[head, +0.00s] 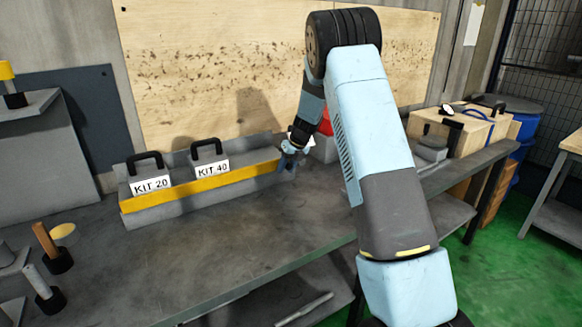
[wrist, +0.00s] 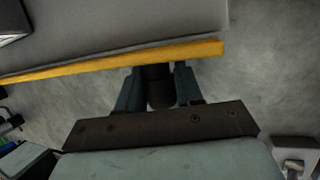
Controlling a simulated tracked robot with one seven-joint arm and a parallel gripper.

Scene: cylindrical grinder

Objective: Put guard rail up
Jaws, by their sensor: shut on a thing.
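The guard rail appears to be the long yellow bar (head: 200,188) along the front of a grey rack (head: 165,212) on the bench. It also crosses the wrist view as a yellow strip (wrist: 110,63). I cannot tell whether the rail is raised or lowered. My gripper (head: 289,160) is low at the rail's right end. In the wrist view its two blue fingers are shut on a dark round knob (wrist: 158,88), just in front of the yellow strip. Whether the knob joins the rail is hidden.
Two handled kits, KIT 20 (head: 148,175) and KIT 40 (head: 210,160), sit behind the rail. A red object (head: 326,123) stands right of my gripper. Tools with dark bases (head: 48,290) stand at the left. The bench (head: 230,245) in front is clear.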

